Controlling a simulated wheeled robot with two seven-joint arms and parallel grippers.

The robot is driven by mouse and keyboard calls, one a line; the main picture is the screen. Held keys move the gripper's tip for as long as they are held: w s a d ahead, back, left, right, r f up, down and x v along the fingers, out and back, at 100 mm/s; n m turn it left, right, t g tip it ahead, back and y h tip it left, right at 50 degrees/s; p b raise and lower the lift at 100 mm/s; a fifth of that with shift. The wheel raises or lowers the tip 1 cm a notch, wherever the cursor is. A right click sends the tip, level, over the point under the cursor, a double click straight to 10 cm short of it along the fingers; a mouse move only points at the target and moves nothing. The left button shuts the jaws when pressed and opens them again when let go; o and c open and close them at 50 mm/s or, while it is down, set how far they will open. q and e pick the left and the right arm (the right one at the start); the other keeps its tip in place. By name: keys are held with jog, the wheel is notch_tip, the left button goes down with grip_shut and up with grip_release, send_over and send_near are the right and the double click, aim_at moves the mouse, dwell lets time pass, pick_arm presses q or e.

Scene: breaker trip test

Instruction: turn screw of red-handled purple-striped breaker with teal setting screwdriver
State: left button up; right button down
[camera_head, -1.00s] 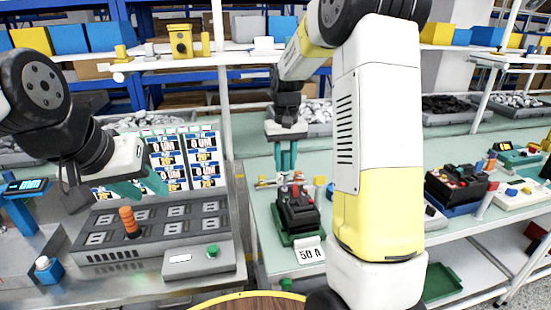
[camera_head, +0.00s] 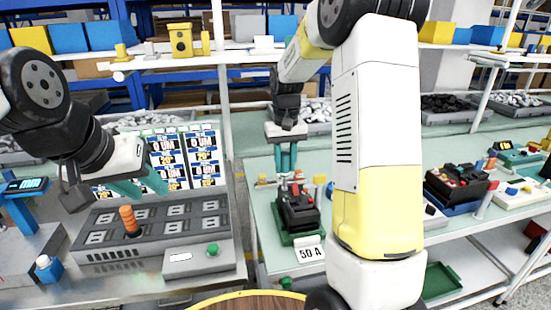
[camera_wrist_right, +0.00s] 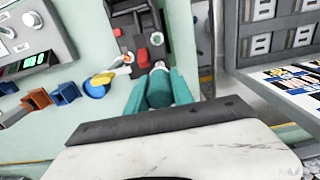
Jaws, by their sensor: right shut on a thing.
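The dark breaker with a red handle (camera_head: 297,204) sits in a green tray behind the "50 A" card (camera_head: 310,254); its purple stripe cannot be made out. In the right wrist view the breaker (camera_wrist_right: 126,24) is at top centre, with red parts. My right gripper (camera_head: 286,170) points down just behind the breaker. In the right wrist view its teal fingers (camera_wrist_right: 160,93) are shut around the teal screwdriver (camera_wrist_right: 159,86). The tool's far end is beside the breaker; contact with the screw cannot be told. My left gripper (camera_head: 140,188) is open and empty above the grey panel.
The grey panel (camera_head: 150,238) carries an orange-handled knob (camera_head: 129,219) and a green button (camera_head: 212,248). Another dark breaker (camera_head: 460,188) stands on the right of the bench. My right arm covers the bench's middle. A shelf with bins runs along the back.

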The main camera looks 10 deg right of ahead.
jog(key=shift+f, duration=0.1)
jog(key=shift+m, duration=1)
jog(key=shift+m, duration=1)
jog(key=shift+m, duration=1)
jog(key=shift+m, duration=1)
